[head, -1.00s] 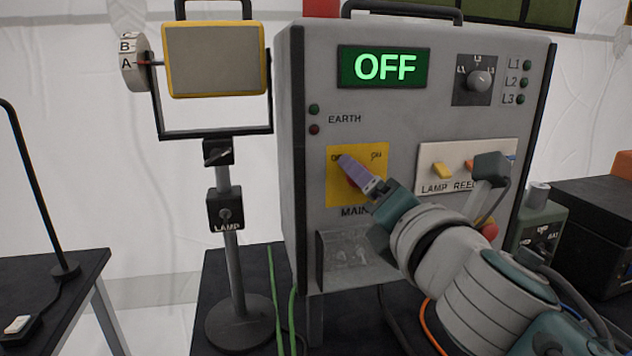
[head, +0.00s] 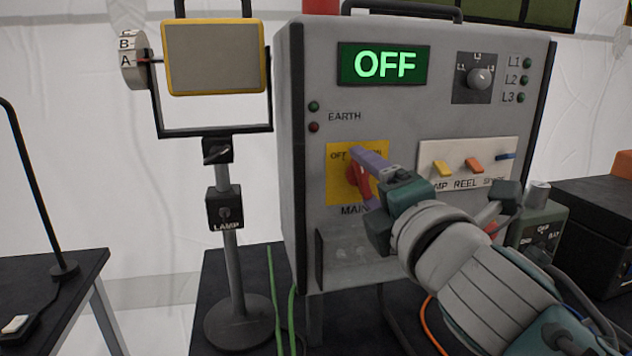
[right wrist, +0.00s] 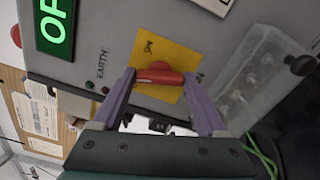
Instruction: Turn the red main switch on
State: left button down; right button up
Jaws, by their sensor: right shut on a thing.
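The red main switch (head: 352,178) sits on a yellow plate (head: 335,188) marked OFF and ON, on the front of a grey power cabinet (head: 300,180). My right gripper (head: 364,172) reaches it from the lower right, and its purple fingers partly hide the switch and plate. In the right wrist view the red handle (right wrist: 160,77) lies between the two fingertips (right wrist: 158,78), which are shut on it. The green display (head: 385,66) on the cabinet reads OFF. My left gripper is not in view.
A lamp on a stand (head: 232,250) is left of the cabinet. A panel of coloured switches (head: 468,160) is right of the main switch, close to my right arm. A clear box (head: 350,255) juts out below the plate. Green cables (head: 292,310) hang at the cabinet's left.

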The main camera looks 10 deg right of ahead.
jog(key=m, duration=1.2)
jog(key=shift+f+p, duration=0.1)
jog(key=shift+p, duration=0.2)
jog(key=shift+m, duration=0.3)
jog(key=o, duration=1.3)
jog(key=s, duration=1)
jog(key=shift+d, duration=0.15)
